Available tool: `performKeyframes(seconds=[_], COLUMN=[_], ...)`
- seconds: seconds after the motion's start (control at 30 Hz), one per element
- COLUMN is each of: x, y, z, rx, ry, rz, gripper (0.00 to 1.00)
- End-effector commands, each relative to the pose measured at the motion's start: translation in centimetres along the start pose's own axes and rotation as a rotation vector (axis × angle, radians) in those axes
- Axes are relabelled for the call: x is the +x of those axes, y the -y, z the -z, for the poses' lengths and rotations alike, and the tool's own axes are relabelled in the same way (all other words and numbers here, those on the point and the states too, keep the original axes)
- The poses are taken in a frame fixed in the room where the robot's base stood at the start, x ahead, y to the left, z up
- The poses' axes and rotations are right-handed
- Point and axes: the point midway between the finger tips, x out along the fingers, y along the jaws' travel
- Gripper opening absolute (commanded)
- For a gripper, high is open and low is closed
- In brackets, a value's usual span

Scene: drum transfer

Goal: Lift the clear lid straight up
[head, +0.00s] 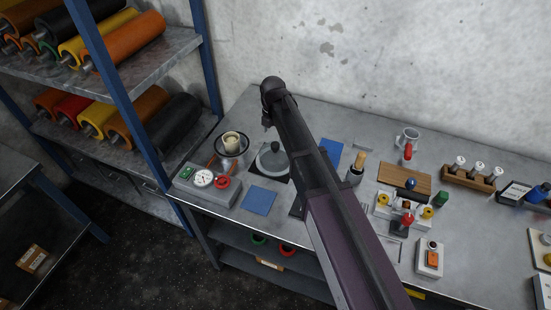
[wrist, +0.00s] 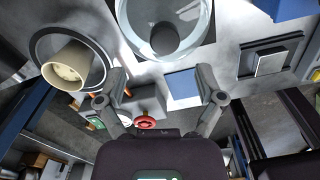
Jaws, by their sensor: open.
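The clear lid (head: 265,162) is a round glass-like cover with a dark knob, on a dark square mat on the bench. In the wrist view the lid (wrist: 135,35) is at the top edge and partly cut off, its dark knob (wrist: 165,38) near the middle. My gripper (wrist: 163,85) is open and empty, its two fingers spread below the lid in that picture and apart from it. In the head view my arm reaches over the bench beside the lid, and the fingertips are hard to make out.
A cream drum (head: 231,140) stands in a dark ring left of the lid; it also shows in the wrist view (wrist: 66,67). A blue square (head: 258,200) lies nearby. Roller shelves stand left.

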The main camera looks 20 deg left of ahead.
Motion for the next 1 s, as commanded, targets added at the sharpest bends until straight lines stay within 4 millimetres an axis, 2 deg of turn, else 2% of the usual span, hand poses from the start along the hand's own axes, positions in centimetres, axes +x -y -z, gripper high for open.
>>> performKeyframes(seconds=[0.03, 0.13, 0.7, 1.0], x=[0.8, 1.2, 1.5, 3.2], y=[0.0, 0.0, 0.0, 0.3], z=[0.0, 0.0, 0.0, -0.1], rx=[0.000, 0.000, 0.000, 0.000], ry=[0.000, 0.000, 0.000, 0.000], rz=[0.000, 0.000, 0.000, 0.000], gripper=[0.87, 0.87, 0.87, 0.87])
